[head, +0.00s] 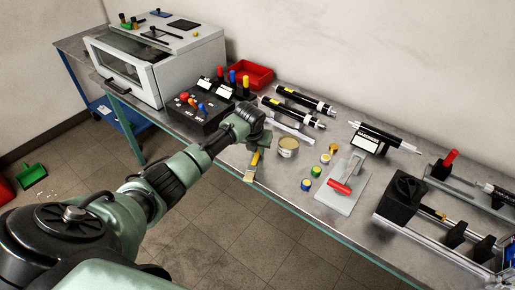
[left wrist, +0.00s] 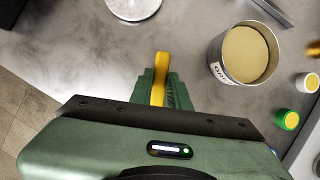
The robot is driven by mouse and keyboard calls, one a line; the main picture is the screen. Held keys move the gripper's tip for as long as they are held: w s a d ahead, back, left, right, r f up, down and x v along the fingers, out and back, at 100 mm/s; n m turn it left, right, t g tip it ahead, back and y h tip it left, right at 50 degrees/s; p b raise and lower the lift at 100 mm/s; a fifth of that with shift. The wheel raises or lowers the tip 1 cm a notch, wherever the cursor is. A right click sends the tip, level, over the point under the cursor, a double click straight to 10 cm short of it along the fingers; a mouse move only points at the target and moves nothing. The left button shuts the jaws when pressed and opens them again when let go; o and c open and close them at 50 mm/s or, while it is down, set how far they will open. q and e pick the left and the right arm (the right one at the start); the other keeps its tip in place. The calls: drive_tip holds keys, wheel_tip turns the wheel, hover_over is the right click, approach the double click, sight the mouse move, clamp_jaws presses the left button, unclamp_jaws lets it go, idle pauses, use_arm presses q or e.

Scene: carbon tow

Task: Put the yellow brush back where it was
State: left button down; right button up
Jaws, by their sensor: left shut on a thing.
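My left gripper (head: 259,158) is shut on the yellow brush (head: 252,168), near the front edge of the bench. The brush's yellow handle (left wrist: 160,68) shows between the green fingers (left wrist: 160,88) in the left wrist view. In the head view the brush hangs below the gripper with its pale end downward. I cannot tell whether it touches the bench. A round tin with a tan top (head: 288,147) stands just right of the gripper; it also shows in the left wrist view (left wrist: 246,54). My right gripper is not in view.
Several small coloured-lid jars (head: 317,172) stand right of the tin, beside a plate with a red-handled tool (head: 345,187). A black control box (head: 196,113) is behind my left arm. Black cylinders (head: 296,107) lie behind the tin. A round disc (left wrist: 133,6) lies ahead in the wrist view.

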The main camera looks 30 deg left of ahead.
sight(254, 161)
use_arm(q)
drive_tip(key=c, duration=1.3)
unclamp_jaws()
drive_tip(key=shift+c, duration=0.2)
drive_tip(key=v, duration=1.2)
drive_tip(key=shift+w, duration=0.1)
